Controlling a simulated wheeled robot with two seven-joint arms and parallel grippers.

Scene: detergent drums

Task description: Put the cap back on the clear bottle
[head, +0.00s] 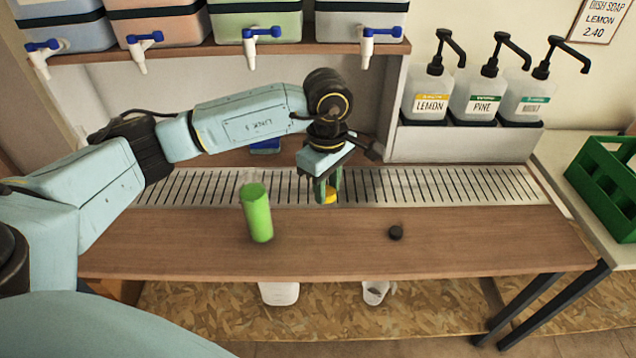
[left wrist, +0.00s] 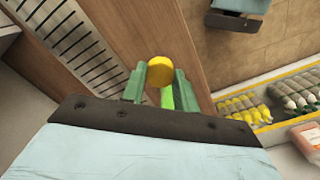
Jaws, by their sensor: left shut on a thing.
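My left gripper (head: 327,187) is shut on a yellow cap (head: 330,196) and holds it above the slotted drain strip, to the right of the bottle. The yellow cap (left wrist: 160,71) also shows between the green fingers of the left gripper (left wrist: 157,86) in the left wrist view. The bottle (head: 257,214) looks bright green, with a faint clear part at its top and no cap visible on it. It stands nearly upright on the wooden counter, apart from the gripper. A small black cap (head: 396,232) lies on the counter at the right. My right gripper is not in view.
The wooden counter (head: 480,240) is mostly clear around the bottle. Several drums with blue-handled taps (head: 262,22) sit on the shelf above. Pump bottles (head: 429,92) stand at the back right. A green crate (head: 605,180) is on the side table.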

